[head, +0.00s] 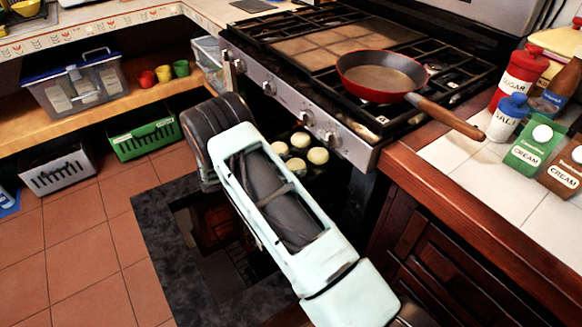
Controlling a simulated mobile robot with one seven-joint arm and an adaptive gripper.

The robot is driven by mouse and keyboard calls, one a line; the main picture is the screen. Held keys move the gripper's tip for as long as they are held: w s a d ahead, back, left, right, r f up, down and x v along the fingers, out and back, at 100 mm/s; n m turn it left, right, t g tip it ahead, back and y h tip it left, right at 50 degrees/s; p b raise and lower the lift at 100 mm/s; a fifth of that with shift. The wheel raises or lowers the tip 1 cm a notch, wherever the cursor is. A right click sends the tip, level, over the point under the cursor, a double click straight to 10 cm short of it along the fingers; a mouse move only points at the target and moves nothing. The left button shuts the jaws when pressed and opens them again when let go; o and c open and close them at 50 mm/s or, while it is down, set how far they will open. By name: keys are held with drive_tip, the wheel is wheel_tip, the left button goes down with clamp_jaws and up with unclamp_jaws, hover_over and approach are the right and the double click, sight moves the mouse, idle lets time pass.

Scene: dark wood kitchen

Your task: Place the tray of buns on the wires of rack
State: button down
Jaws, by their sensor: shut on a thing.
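Several pale round buns (318,156) show below the front of the stove, just right of my arm. They sit on a dark tray (325,171), of which only a small part shows. My arm crosses in front and hides the rest of the tray. The arm runs from the lower right up to the left, ending in a dark ridged joint left of the buns. My gripper is hidden behind the arm, so its hold on the tray does not show. The rack's wires under the tray cannot be made out clearly from here.
A red pan (382,78) stands on the stove (300,45), its handle jutting over the right counter. A sugar jar (518,80) and cartons stand there. A dark grey, framed panel (160,235) lies low beneath my arm. Bins stand at the left; the tiled floor there is clear.

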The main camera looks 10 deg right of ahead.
drive_tip(key=shift+r, duration=0.1)
drive_tip(key=c, duration=0.9)
unclamp_jaws()
drive_tip(key=shift+r, duration=0.15)
drive_tip(key=p+v, duration=0.1)
drive_tip(key=v, duration=1.1)
drive_tip(key=shift+s+f+p, duration=0.1)
drive_tip(key=shift+f+p, duration=0.1)
drive_tip(key=shift+p, duration=0.1)
